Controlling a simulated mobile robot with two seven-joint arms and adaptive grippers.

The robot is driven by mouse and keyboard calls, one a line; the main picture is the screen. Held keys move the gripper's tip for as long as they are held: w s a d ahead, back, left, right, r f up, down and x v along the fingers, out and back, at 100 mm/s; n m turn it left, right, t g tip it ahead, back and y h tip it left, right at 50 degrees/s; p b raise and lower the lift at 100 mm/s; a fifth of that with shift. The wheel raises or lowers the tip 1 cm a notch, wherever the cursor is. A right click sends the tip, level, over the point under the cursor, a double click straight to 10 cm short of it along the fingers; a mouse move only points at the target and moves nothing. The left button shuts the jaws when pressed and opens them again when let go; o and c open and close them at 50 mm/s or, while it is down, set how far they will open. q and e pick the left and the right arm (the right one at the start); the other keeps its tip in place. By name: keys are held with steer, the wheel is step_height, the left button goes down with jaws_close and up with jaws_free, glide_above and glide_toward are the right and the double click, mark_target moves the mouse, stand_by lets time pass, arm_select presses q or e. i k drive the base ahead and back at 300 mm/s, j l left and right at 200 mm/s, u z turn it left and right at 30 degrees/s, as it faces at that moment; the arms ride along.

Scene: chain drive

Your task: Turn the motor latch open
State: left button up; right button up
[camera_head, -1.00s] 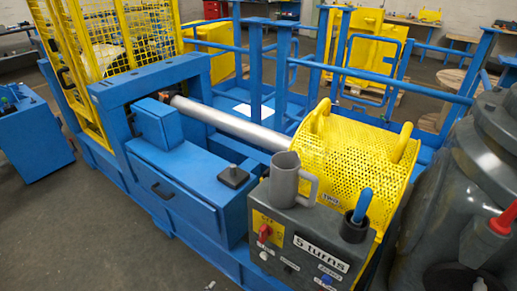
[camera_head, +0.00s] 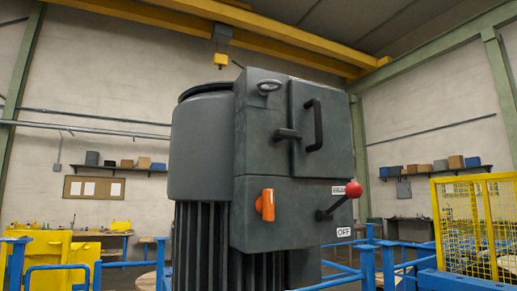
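The large dark grey motor (camera_head: 200,150) stands upright in the middle of the head view, with vertical ribs on its lower part. A grey box on its front carries a door (camera_head: 335,130), which looks closed. A dark latch (camera_head: 287,134) sticks out horizontally across the door's left edge. A dark vertical pull handle (camera_head: 314,126) is on the door, right of the latch. Neither of my grippers is in view.
Blue railings (camera_head: 365,262) stand in front at lower right, and a yellow mesh cage (camera_head: 475,225) at far right. An overhead crane beam (camera_head: 270,28) crosses above.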

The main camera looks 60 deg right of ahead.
mark_target(280, 135)
steer(key=z, duration=2.15)
